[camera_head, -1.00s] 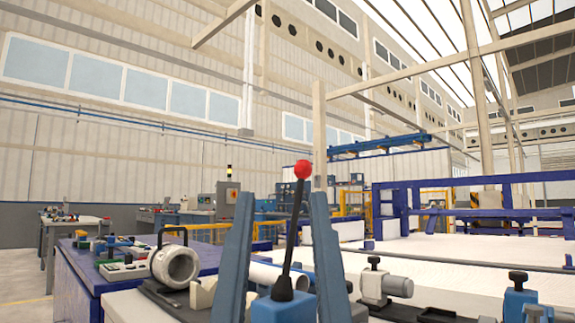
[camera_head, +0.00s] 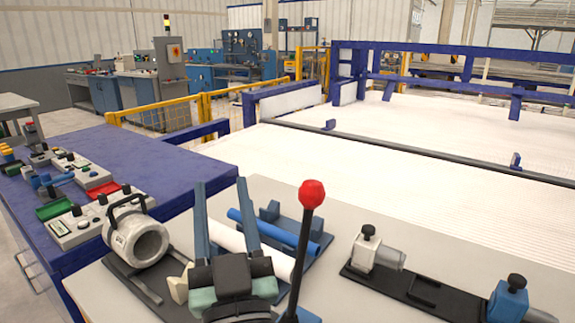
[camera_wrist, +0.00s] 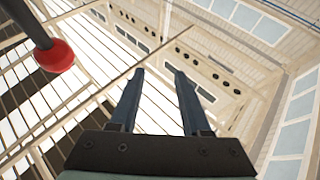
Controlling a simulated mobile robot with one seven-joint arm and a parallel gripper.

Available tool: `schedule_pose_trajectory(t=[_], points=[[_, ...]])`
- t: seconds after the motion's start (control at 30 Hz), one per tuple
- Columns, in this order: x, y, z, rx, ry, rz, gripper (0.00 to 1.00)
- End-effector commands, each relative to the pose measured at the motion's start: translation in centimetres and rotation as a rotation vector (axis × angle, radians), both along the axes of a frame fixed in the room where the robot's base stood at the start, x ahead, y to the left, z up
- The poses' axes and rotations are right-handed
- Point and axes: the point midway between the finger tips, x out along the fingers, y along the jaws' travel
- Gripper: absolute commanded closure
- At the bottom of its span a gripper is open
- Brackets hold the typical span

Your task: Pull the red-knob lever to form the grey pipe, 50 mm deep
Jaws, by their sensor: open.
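The lever has a red knob (camera_head: 312,194) on a dark shaft (camera_head: 301,255). It stands upright with a slight lean, and its base is cut off by the lower edge of the head view. My gripper (camera_head: 221,183) is open and empty, fingers pointing up, to the left of the lever in the head view. In the wrist view the red knob (camera_wrist: 55,56) is at upper left, outside the open fingers (camera_wrist: 158,75). A pale pipe (camera_head: 279,264) lies behind my gripper, partly hidden by it. I cannot tell whether it is the grey pipe.
A blue pipe (camera_head: 274,231) lies behind the pale one. A grey ring-shaped clamp (camera_head: 137,243) with a handle is at left. A fixture with grey and blue parts (camera_head: 392,259) is at right. A blue bench (camera_head: 170,165) holds small devices. Bare worktop lies between.

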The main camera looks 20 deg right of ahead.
Motion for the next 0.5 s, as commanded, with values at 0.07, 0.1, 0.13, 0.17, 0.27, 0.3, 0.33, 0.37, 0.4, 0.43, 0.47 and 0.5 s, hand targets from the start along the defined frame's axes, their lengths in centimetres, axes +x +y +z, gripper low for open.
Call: schedule_pose_trajectory(t=[0.07, 0.1, 0.13, 0.17, 0.27, 0.3, 0.33, 0.37, 0.4, 0.43, 0.47, 0.5], points=[[0.5, -0.8, 0.8, 0.012, 0.048, -0.013, 0.53], [0.6, -1.2, 0.4, 0.021, 0.067, -0.018, 0.53], [0.7, -1.5, 0.2, 0.027, 0.081, -0.024, 0.53], [0.7, -1.8, -0.1, 0.032, 0.096, -0.030, 0.53], [0.6, -2.7, -1.1, 0.052, 0.144, -0.049, 0.53], [0.4, -3.1, -1.4, 0.061, 0.163, -0.058, 0.53], [0.3, -3.4, -1.8, 0.069, 0.179, -0.064, 0.53], [0.1, -3.6, -2.1, 0.075, 0.192, -0.071, 0.53], [-0.2, -3.9, -2.5, 0.084, 0.212, -0.082, 0.53], [-0.5, -4.2, -2.8, 0.091, 0.225, -0.090, 0.53], [-0.8, -4.5, -3.1, 0.099, 0.240, -0.097, 0.53], [-1.2, -4.8, -3.5, 0.108, 0.257, -0.107, 0.53]])
